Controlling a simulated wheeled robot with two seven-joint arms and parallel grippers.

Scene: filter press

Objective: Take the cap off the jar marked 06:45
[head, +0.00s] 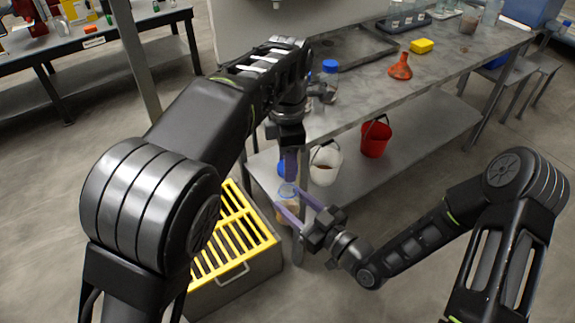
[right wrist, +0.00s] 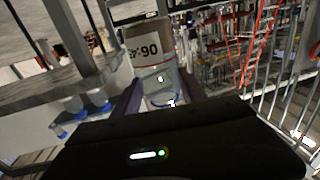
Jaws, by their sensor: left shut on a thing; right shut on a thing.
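The jar (head: 288,212) with orange-brown contents is held upright in front of the bench. In the right wrist view the jar (right wrist: 158,62) appears upside down, and its white label reads as 06:45 turned over. My right gripper (head: 289,205) is shut on the jar, its purple fingers on either side of the body. A blue cap (head: 283,169) is at the jar's top. My left gripper (head: 290,172) points down from above and is shut on the cap, partly hiding it. I cannot tell whether cap and jar still touch.
Another blue-capped jar (head: 330,67) stands on the grey bench (head: 365,100), with an orange funnel (head: 400,67) and yellow block (head: 421,46). White (head: 325,165) and red (head: 374,138) buckets stand on the lower shelf. A yellow-slatted crate (head: 238,240) sits on the floor nearby.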

